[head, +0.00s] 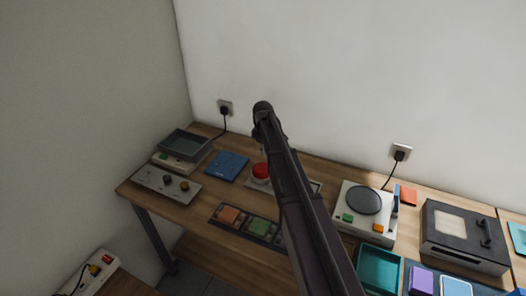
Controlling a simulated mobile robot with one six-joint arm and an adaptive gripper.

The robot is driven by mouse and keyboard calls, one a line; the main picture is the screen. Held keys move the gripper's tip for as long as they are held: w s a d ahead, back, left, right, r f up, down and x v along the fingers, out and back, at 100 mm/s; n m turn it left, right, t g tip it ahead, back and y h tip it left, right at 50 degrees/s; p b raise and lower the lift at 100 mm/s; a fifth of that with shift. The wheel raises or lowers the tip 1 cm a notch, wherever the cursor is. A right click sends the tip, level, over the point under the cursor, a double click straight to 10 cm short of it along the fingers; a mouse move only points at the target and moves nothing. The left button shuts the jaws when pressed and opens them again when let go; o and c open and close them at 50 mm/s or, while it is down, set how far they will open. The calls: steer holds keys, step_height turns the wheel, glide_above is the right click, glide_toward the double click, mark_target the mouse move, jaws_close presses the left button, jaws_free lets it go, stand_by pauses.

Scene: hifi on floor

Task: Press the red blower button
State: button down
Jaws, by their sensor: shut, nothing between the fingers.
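The red button (261,170) is a round red dome on a light base (258,185), near the back of the wooden bench. My dark arm crosses the middle of the head view from the bottom up to a rounded joint above the button. The arm covers the area just right of the button and part of what lies behind it. I cannot make out my gripper's fingers; they seem hidden by the arm. I cannot tell whether anything touches the button. No marking that names it a blower shows.
The bench (190,214) also holds a grey tray (184,143), a knob panel (167,184), a blue pad (227,166), a framed row of coloured tiles (245,223), a round-plate device (364,206), a dark box (466,236) and a teal bin (379,269). Walls close the back and left.

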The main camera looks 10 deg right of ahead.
mark_target(263, 168)
steer(key=shift+f+b, duration=3.35)
steer(key=shift+f, duration=0.3)
steer(key=shift+f+b, duration=0.95)
steer(key=shift+b, duration=0.1)
steer(key=shift+s, duration=0.1)
steer(key=shift+r, duration=0.2)
step_height(263, 168, up, 14)
steer(key=p, duration=1.4)
steer(key=shift+f, duration=0.15)
steer(key=shift+a+r+p, duration=0.25)
steer(key=shift+r+p, duration=0.7)
steer(key=shift+p, duration=0.1)
